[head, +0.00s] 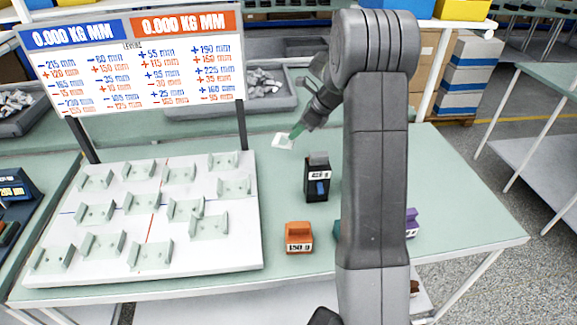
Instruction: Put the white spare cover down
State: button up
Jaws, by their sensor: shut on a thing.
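The white spare cover (283,141) is a small flat white piece in the head view, at the tip of my gripper (294,133). My gripper is shut on it, with greenish fingertips at its upper right edge. The cover is over the pale green tabletop (440,180), behind the dark breaker. I cannot tell whether it touches the table or hangs just above it. My arm hides part of the table to the right of the breaker.
A dark breaker (317,178) with a blue switch stands mid-table. An orange labelled block (299,238) is in front; a purple block (411,222) is partly hidden. A white board (75,260) with several brackets fills the left. A sign (135,65) and grey bins (262,92) stand behind.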

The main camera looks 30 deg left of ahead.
notch_tip(320, 180, down, 10)
jog(key=shift+r+p, duration=0.1)
jog(key=shift+p, duration=0.5)
jog(key=shift+s, duration=0.1)
jog(key=o, duration=1)
jog(key=shift+o, duration=0.3)
jog(key=b+v, duration=0.1)
jog(key=v, duration=1.1)
